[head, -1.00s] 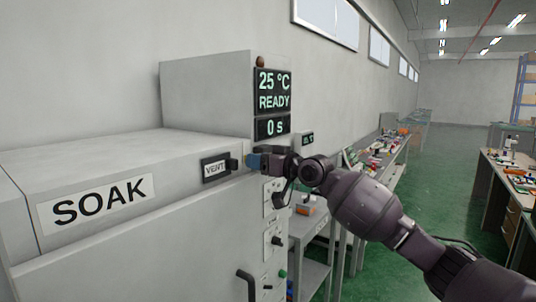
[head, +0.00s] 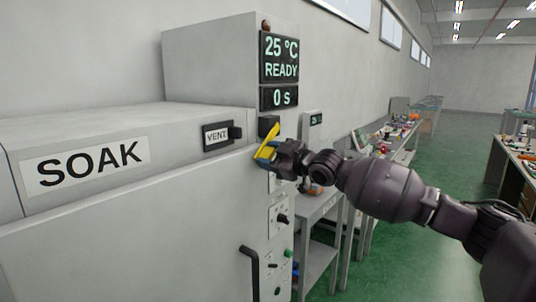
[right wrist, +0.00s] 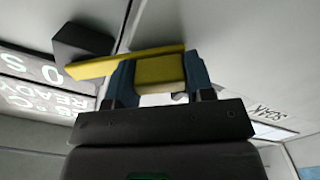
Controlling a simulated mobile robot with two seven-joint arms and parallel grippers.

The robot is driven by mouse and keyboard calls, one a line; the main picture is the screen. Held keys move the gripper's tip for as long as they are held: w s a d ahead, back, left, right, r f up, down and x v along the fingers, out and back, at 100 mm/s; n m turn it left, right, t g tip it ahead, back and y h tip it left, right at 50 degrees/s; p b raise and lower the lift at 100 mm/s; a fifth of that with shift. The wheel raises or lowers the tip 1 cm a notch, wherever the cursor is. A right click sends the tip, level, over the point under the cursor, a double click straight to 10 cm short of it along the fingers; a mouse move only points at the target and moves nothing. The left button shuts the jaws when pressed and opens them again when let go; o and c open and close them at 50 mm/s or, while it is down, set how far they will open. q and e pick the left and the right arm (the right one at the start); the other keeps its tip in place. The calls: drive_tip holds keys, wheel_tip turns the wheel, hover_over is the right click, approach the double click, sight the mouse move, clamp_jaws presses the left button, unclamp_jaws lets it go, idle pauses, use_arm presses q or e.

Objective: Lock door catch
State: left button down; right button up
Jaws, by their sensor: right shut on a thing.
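The door catch is a yellow lever (head: 268,143) at the top right corner of the grey SOAK cabinet. It hangs tilted, down and to the left, below a black block (head: 268,125). My right gripper (head: 265,161) is shut on the lower part of the lever. In the right wrist view the blue-tipped fingers (right wrist: 160,82) sit on both sides of the yellow lever (right wrist: 95,67), and its other end reaches the black block (right wrist: 82,42). The fingers hide part of the lever. My left gripper is not in view.
The cabinet door front (head: 130,220) has a black handle (head: 250,268) below the catch. A black VENT switch (head: 218,135) is left of the catch. The display (head: 280,70) reads 25 °C, READY, 0 s. Knobs line the cabinet's right edge; benches stand at right.

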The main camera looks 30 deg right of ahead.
drive_tip(key=shift+d+f+n, duration=0.15)
drive_tip(key=shift+f+n, duration=0.15)
idle(0.4)
drive_tip(key=o, duration=1.3)
drive_tip(key=shift+p+v, duration=0.4)
drive_tip(key=shift+v, duration=4.95)
